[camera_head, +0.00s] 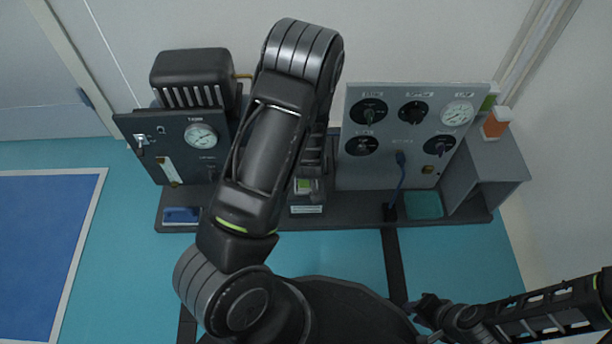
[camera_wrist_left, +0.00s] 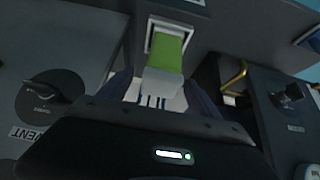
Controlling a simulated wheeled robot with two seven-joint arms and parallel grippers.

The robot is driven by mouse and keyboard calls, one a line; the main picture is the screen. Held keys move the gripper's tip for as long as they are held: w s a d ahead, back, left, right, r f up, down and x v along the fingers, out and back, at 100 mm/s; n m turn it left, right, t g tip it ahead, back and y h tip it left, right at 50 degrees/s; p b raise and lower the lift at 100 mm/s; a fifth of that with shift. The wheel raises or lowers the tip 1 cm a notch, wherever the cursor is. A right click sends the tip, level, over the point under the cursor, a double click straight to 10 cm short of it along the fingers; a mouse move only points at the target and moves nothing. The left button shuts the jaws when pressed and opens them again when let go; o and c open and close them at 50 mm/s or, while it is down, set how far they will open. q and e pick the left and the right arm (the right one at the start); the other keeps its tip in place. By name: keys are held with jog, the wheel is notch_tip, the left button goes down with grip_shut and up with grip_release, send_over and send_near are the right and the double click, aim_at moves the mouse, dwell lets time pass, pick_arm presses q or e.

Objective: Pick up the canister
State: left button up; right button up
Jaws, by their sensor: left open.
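A small block with a green top and a white lower part, which I take to be the canister (camera_head: 304,186), stands in a slot between the two panels. It is partly hidden by my left arm in the head view. In the left wrist view the canister (camera_wrist_left: 170,52) shows close up, ahead of my left gripper (camera_wrist_left: 162,88). The gripper is open, with a dark finger on each side of the white lower part; I cannot tell if they touch it. In the head view the left gripper is hidden behind its arm. My right gripper (camera_head: 428,306) is low at the right, away from the bench.
A dark panel with a gauge (camera_head: 201,137) stands left, a grey panel with several dials (camera_head: 400,165) right. An orange and white bottle (camera_head: 496,122) and a teal tray (camera_head: 424,205) are at the right. A blue item (camera_head: 181,215) lies at the left.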

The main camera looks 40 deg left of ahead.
pick_arm(q)
jog(key=b+x, duration=0.2)
jog(key=x, duration=0.2)
jog(key=shift+f, duration=0.15)
dwell(0.4)
grip_shut()
dwell(0.6)
